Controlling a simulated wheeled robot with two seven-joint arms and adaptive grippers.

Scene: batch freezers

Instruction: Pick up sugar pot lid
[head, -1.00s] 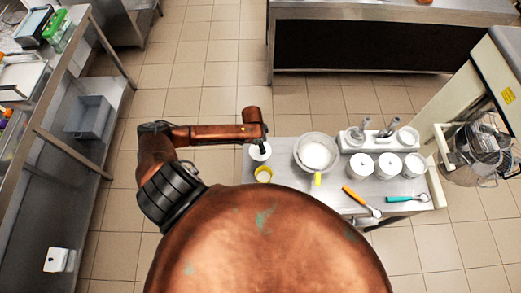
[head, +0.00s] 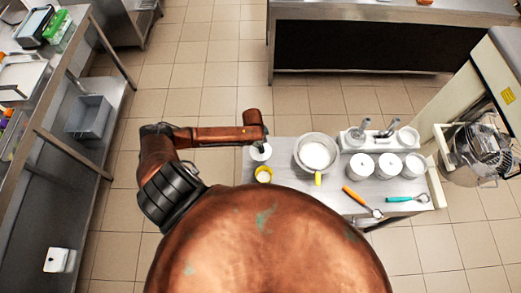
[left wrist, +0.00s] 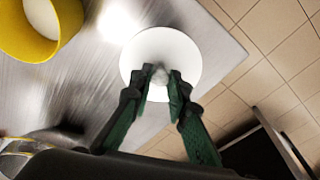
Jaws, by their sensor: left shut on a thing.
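The sugar pot lid is a round white disc with a small knob, seen from above in the left wrist view (left wrist: 160,48). In the head view the white round top (head: 261,153) shows at the left end of the steel table, partly under my left gripper (head: 259,141). In the left wrist view the two green-and-black fingers of my left gripper (left wrist: 159,78) are closed on the knob at the disc's middle. The disc covers whatever is below it, so I cannot tell whether it rests on its pot. My right gripper is not in view.
A yellow cup with pale contents (head: 263,175) stands close by. To the right on the table (head: 333,197) are a bowl of white stuff (head: 316,152), several white tubs (head: 388,165), an orange-handled tool (head: 357,198) and a teal-handled tool (head: 405,198). Floor lies beyond the table's left edge.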

